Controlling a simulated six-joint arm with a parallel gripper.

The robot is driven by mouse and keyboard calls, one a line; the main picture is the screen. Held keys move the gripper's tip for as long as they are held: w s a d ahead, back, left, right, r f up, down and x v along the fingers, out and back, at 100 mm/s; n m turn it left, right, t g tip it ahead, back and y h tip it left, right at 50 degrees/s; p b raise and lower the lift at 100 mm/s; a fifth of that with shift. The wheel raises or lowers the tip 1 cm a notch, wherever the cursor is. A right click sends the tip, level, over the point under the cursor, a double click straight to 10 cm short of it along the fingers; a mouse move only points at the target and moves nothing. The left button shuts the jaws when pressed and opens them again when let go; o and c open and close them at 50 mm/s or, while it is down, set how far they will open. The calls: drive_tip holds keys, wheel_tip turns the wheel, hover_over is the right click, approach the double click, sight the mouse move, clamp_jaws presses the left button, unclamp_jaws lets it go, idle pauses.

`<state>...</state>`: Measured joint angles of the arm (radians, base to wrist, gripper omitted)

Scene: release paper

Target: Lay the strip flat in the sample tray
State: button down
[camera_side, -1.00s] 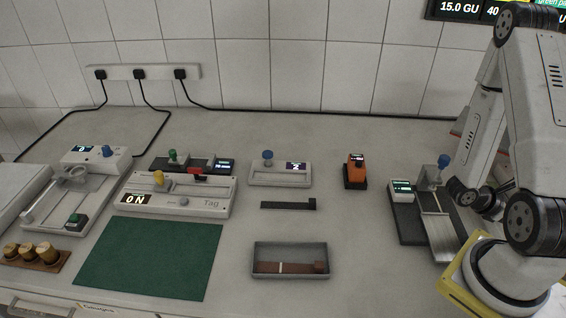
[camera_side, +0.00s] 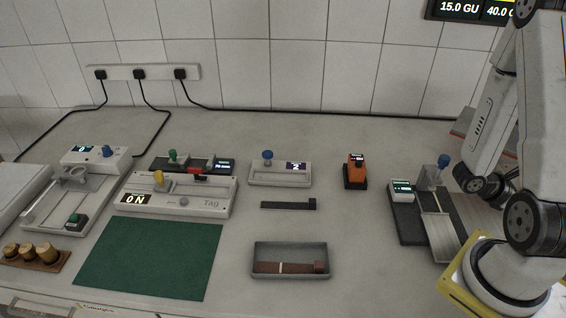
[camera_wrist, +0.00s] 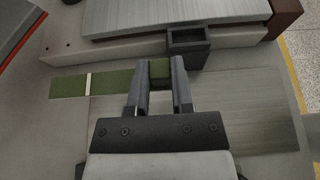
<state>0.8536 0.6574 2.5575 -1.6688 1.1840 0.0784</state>
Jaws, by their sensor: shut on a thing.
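In the wrist view my gripper (camera_wrist: 159,66) is shut on the green grip block of a green strip (camera_wrist: 66,86). The strip reaches out to the left of the fingers and has one pale band across it. I cannot tell whether it touches the surface below. In the side view my arm stands at the far right, and the fingers and the held strip are not visible. A grey open tray (camera_side: 290,246) sits at the front middle. A brown strip (camera_side: 265,267) with a pale band and a block at its right end lies in it.
A metal plate device (camera_side: 440,235) with a blue knob stands near my arm. A black strip (camera_side: 285,205) lies behind the tray. An orange device (camera_side: 355,172) stands further back. A green mat (camera_side: 150,262) lies left of the tray.

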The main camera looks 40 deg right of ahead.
drive_tip(key=shift+w+d+r, duration=0.1)
drive_tip(key=shift+w+d, duration=0.25)
drive_tip(key=shift+w, duration=0.1)
drive_tip(key=w+d+r+n+t+h, duration=0.2)
drive_tip(key=w+r+n+t, duration=0.15)
drive_tip(key=w, duration=0.55)
drive_tip(key=w+d+r+n+t+h, duration=0.2)
drive_tip(key=w+n+t, duration=0.25)
drive_tip(key=w, duration=0.45)
drive_tip(key=w+a+r+n+t+y, duration=0.25)
drive_tip(key=w+a+n+t, duration=0.25)
drive_tip(key=w+a, duration=0.35)
drive_tip(key=w+a+r+n+t+y, duration=0.1)
drive_tip(key=w+a+r+n+t, duration=0.4)
drive_tip(key=w+a, duration=0.4)
drive_tip(key=w+a+r+n+t+y, duration=0.1)
drive_tip(key=w+a+n+t+y, duration=0.1)
drive_tip(key=a, duration=0.5)
drive_tip(key=w+a+r+n+t+y, duration=0.1)
drive_tip(key=w+a+n+t+y, duration=0.1)
drive_tip(key=a, duration=0.6)
drive_tip(key=shift+w+a+r+n+y, duration=0.2)
drive_tip(key=shift+w+r+n+y, duration=0.15)
drive_tip(key=shift+w+n+y, duration=0.6)
drive_tip(key=shift+w+d, duration=0.1)
